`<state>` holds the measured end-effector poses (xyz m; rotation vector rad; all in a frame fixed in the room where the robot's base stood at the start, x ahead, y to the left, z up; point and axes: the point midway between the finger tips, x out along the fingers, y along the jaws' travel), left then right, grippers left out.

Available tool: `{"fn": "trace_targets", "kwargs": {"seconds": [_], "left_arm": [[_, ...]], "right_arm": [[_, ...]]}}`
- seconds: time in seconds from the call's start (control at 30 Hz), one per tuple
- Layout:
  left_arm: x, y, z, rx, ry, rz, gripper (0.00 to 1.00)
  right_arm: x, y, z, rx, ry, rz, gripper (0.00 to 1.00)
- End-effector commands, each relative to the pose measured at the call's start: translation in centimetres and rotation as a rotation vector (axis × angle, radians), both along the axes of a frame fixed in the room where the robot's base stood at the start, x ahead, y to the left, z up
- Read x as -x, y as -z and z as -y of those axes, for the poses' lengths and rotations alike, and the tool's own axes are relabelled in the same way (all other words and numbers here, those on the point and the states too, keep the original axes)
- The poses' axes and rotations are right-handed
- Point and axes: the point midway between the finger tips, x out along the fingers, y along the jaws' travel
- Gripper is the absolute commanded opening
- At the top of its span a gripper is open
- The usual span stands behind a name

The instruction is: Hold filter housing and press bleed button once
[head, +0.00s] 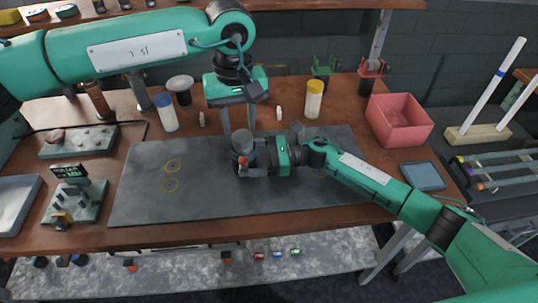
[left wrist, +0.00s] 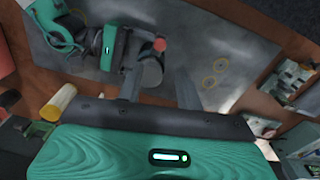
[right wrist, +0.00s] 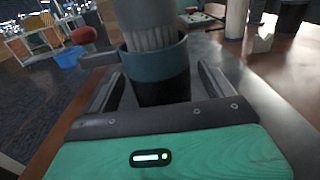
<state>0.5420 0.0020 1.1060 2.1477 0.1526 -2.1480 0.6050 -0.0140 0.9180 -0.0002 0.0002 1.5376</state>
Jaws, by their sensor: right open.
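The filter housing (head: 243,146) stands upright on the dark mat, a dark cylinder with a grey top. Its red bleed button (head: 243,162) sticks out on the side toward the front of the table. My right gripper (head: 258,157) reaches in from the right, open, its fingers on either side of the housing. In the right wrist view the housing body (right wrist: 163,85) is between the fingers, and the red button (right wrist: 84,36) is at the left. My left gripper (head: 238,120) points down from above, behind the housing, open and empty. The left wrist view shows the housing (left wrist: 150,73) and button (left wrist: 159,44).
The dark mat (head: 140,205) is mostly bare. Behind it stand a blue-capped bottle (head: 166,117), a yellow-capped bottle (head: 313,104) and a red bin (head: 402,122). Small fixtures (head: 75,200) stand at left; a blue-grey tray (head: 423,177) lies at right.

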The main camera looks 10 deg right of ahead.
Motion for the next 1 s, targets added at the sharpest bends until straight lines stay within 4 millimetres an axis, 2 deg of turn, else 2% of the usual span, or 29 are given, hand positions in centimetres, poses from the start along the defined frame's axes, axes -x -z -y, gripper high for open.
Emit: {"fn": "trace_targets", "kwargs": {"seconds": [0.1,0.23,0.6,0.87,1.0], "left_arm": [[0.0,0.0,0.0,0.000,0.000,0.000,0.36],[0.0,0.0,0.0,0.000,0.000,0.000,0.36],[0.0,0.0,0.0,0.000,0.000,0.000,0.36],[0.0,0.0,0.0,0.000,0.000,0.000,0.36],[0.0,0.1,0.0,0.000,-0.016,-0.001,0.13]], "right_arm": [[-0.1,-0.1,-1.7,-0.001,-0.001,0.001,0.84],[-0.2,0.0,-2.7,0.000,0.001,0.000,0.84],[-0.2,0.0,-3.2,0.000,0.001,0.000,0.84],[-0.2,0.0,-3.2,0.000,0.001,0.000,0.33],[-0.2,0.0,-3.2,0.000,0.001,0.000,0.32]]}}
